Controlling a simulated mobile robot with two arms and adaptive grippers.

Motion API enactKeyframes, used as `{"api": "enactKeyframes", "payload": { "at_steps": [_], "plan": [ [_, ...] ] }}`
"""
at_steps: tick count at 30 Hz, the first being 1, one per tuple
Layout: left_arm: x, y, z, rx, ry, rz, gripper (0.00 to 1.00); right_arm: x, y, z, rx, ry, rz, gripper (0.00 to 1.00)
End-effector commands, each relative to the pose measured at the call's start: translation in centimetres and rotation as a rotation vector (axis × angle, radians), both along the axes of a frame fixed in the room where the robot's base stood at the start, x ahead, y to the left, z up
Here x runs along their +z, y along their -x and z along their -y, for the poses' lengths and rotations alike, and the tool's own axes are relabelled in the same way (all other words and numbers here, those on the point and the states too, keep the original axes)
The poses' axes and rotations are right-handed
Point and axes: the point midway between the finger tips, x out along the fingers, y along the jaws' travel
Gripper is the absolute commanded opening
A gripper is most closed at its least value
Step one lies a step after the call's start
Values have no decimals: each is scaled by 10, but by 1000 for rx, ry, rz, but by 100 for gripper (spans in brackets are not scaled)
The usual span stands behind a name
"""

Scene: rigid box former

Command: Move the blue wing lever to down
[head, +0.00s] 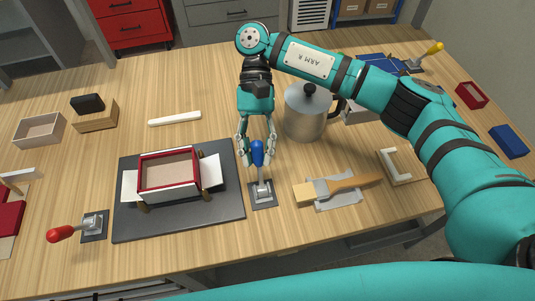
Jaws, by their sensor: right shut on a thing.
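The blue wing lever (258,153) stands upright on its small grey base plate (262,196), just right of the dark box-former mat. Its blue handle is at the top and its metal stem runs down to the base. My right gripper (257,148) comes from behind and is shut on the blue handle, with a finger on each side. The box former (168,173) sits on the dark mat (180,222), with a red-edged frame and white flaps. My left gripper is not in view.
A red-handled lever (62,233) lies over at the mat's left. A metal pot (305,118) stands close behind my right gripper. A brush (340,188) lies on a grey rest to the right. A white bar (175,118) lies behind the mat.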

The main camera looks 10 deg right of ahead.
Motion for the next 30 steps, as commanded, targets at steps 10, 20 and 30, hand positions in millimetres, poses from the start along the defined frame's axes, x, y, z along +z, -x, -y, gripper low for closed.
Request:
{"api": "enactKeyframes", "payload": {
  "at_steps": [10, 20, 30],
  "plan": [
    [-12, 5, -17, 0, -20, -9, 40, -8, -11, 1, -5, 14, -150, 0],
    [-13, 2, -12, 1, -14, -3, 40, -9, -12, 1, -5, 12, -185, 0],
    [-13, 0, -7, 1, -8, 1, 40, -9, -12, 1, -4, 11, -185, 33]
  ]
}}
